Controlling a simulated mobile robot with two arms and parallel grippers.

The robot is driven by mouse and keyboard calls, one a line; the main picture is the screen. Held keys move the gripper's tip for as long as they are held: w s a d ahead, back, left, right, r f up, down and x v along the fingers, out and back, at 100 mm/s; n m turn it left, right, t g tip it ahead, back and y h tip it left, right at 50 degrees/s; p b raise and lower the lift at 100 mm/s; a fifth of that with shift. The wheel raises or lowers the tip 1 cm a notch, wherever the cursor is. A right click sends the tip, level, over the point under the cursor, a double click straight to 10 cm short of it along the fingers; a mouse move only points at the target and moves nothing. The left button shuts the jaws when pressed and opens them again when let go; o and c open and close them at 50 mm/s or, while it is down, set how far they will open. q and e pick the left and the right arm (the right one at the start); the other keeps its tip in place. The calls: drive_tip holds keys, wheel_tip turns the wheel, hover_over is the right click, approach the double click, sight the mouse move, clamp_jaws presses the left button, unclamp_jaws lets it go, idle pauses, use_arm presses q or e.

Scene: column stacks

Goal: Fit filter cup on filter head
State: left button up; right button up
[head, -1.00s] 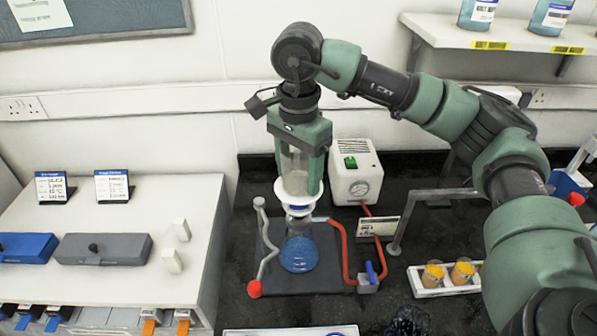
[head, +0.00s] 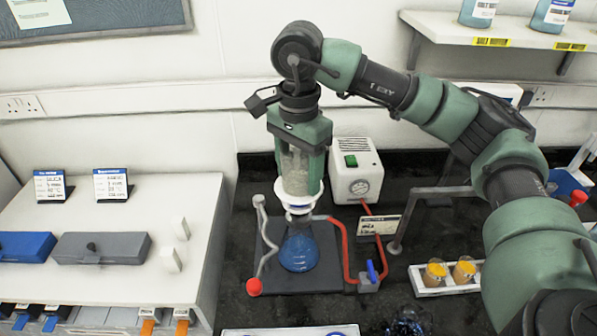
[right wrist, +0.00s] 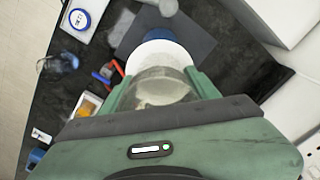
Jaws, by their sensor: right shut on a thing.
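My right gripper (head: 298,185) points down and is shut on the clear filter cup (head: 295,172). The cup is upright between the fingers, and its sides are partly hidden by them. Its lower end is at the white filter head (head: 299,202), and I cannot tell whether it is fully seated. The filter head sits on a flask (head: 298,250) with blue liquid. In the right wrist view the clear cup (right wrist: 160,90) is between the green fingers, with the white filter head (right wrist: 158,55) just beyond it. My left gripper is not in view.
A white pump (head: 356,172) with a gauge stands behind right. Red tubing (head: 344,250) and a bent metal rod flank the flask on its dark base (head: 318,282). A white rack (head: 447,284) with orange-topped jars is at the right. A white bench (head: 130,215) stands left.

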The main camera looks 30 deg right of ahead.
drive_tip(key=o, duration=1.5)
drive_tip(key=o, duration=0.3)
drive_tip(key=shift+r, duration=0.15)
wheel_tip(320, 180, up, 9)
drive_tip(key=p, duration=0.5)
